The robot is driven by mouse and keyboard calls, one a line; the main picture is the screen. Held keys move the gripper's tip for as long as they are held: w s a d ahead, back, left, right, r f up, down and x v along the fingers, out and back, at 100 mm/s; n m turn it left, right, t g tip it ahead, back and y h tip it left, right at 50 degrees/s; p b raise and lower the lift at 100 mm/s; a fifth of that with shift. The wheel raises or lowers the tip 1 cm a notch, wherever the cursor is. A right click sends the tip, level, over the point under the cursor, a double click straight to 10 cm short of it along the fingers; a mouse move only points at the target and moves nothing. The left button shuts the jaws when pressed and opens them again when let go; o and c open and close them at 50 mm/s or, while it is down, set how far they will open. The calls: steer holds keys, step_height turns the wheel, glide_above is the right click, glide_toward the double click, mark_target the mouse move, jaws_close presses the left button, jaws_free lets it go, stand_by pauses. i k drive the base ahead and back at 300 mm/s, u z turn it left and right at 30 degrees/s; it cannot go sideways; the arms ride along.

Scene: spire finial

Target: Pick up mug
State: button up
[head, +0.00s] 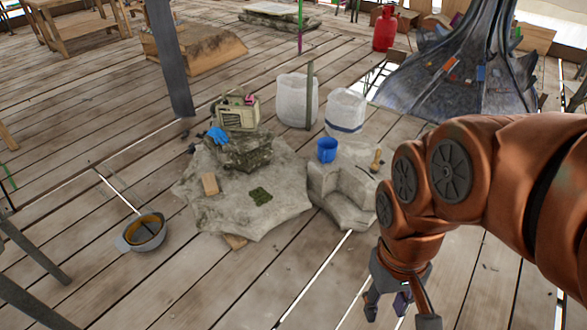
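A blue mug (327,150) stands upright on the upper part of a grey, block-like stone seat (343,196) near the middle of the head view. My gripper (400,312) points down at the bottom of the view, lower right of the mug and well apart from it. Its fingers are spread apart. A small purple piece shows between them, and I cannot tell whether it is part of the gripper or a thing behind it. Nothing hides the mug.
A small brush-like object (376,160) is right of the mug. Two white containers (297,101) (345,111) stand behind. A flat stone slab (225,210) lies left, with a radio (238,115) on a rock. A cap-like bowl (145,232) lies on the plank floor (200,290), which has gaps.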

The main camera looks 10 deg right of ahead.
mark_target(328, 147)
steer(key=z, duration=0.2)
steer(key=i, duration=1.8)
steer(key=u, duration=0.65)
